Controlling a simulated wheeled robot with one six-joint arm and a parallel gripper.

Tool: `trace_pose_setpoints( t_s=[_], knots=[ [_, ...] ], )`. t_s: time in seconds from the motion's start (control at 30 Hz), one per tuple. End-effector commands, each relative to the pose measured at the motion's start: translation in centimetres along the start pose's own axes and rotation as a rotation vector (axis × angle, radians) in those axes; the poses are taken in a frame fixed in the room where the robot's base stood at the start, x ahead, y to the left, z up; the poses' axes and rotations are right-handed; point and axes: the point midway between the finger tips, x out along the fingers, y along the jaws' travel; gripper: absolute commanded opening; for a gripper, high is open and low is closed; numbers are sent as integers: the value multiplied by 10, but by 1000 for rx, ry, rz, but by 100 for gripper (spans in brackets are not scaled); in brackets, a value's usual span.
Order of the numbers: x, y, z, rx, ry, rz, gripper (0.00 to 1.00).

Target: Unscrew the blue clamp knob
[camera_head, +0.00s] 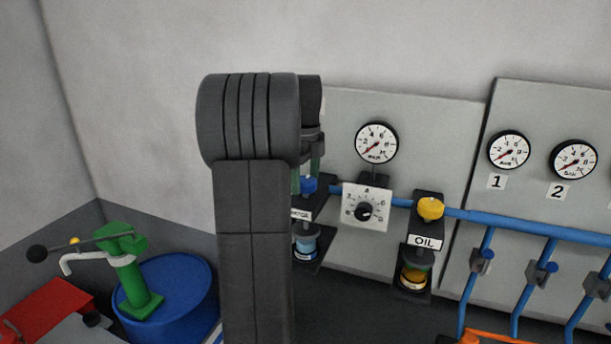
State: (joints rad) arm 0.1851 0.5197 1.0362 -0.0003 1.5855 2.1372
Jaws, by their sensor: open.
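The blue clamp knob (308,184) sits on top of a dark bracket on the grey panel, just right of my arm. My gripper (308,178) points down at it, with its fingers open. The fingertips are level with the knob, one on each side in this view; whether they touch it I cannot tell. Below the knob, a partly hidden white label (301,214) and a clear cup with blue contents (306,246) show. My arm hides the left part of this bracket.
Right of the knob are a white dial plate (366,208), a pressure gauge (376,143) and a yellow knob (430,208) over an OIL label (426,241). A blue pipe (530,229) runs along the panel.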

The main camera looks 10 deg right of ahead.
Motion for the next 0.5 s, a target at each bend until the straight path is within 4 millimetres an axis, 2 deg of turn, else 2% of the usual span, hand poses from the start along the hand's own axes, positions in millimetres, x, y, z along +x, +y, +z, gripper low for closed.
trace_pose_setpoints(
  t_s=[0.23,0.43,0.5],
  knots=[
    [1,0,0,0,0,0,72],
    [0,0,0,0,0,0,33],
    [0,0,0,0,0,0,29]
  ],
)
